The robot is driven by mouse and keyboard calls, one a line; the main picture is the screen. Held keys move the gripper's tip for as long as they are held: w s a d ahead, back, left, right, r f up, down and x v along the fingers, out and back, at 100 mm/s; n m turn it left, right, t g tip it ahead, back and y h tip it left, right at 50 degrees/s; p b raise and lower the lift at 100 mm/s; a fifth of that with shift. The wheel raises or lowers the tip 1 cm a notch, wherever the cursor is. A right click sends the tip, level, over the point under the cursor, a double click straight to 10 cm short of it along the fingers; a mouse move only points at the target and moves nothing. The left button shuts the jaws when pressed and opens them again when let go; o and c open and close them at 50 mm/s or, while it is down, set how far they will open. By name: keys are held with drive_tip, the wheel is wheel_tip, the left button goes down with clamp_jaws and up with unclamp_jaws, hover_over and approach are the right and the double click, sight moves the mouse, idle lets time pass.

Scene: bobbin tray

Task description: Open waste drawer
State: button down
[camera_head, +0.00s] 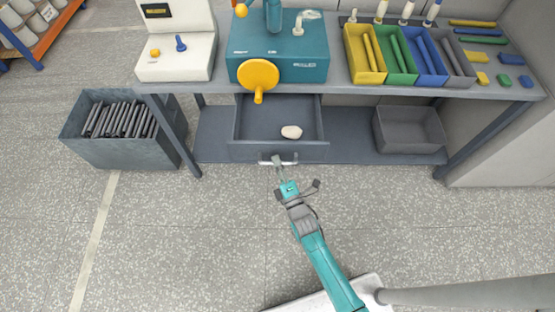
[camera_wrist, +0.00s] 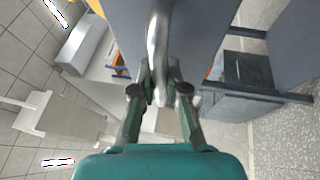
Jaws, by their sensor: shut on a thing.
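The waste drawer (camera_head: 247,150) is a dark grey drawer under the workbench, in the middle of the head view. It stands pulled out, with its inside visible. A small pale lump (camera_head: 291,132) lies in it towards the front. A light metal bar handle (camera_head: 265,162) runs along its front. My gripper (camera_head: 278,160) is at this handle and shut on it. In the wrist view the handle (camera_wrist: 157,50) runs up from between the fingertips (camera_wrist: 158,92). The exact contact of the fingers is partly hidden.
A dark bin (camera_head: 85,150) full of dark rods stands left of the bench. A grey open box (camera_head: 410,145) sits on the lower shelf at right. A yellow round paddle (camera_head: 258,75) overhangs the bench edge above the drawer. The floor (camera_head: 180,245) before the drawer is clear.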

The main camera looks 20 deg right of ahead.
drive_tip(key=c, duration=1.2)
unclamp_jaws()
drive_tip(key=v, duration=1.2)
drive_tip(key=s+d+r+m+g, duration=0.1)
drive_tip(key=s+r+m, duration=0.2)
drive_tip(key=s+m, duration=0.35)
drive_tip(key=s+d+r+m+g, duration=0.1)
drive_tip(key=s+d+r+m, duration=0.15)
drive_tip(key=s, duration=0.75)
drive_tip(key=s+r+m+g, duration=0.1)
drive_tip(key=s+r+m, duration=0.2)
drive_tip(key=r, duration=0.2)
drive_tip(key=s+r+m+g+h, duration=0.1)
drive_tip(key=s+r+m, duration=0.3)
drive_tip(key=r, duration=0.1)
drive_tip(key=s+r+m+g, duration=0.1)
drive_tip(key=s+r+m, duration=0.2)
drive_tip(key=s+r, duration=0.1)
drive_tip(key=shift+s+d+r+m+h, duration=0.15)
drive_tip(key=shift+s+r+m+h, duration=0.1)
drive_tip(key=shift+r+m+h, duration=0.2)
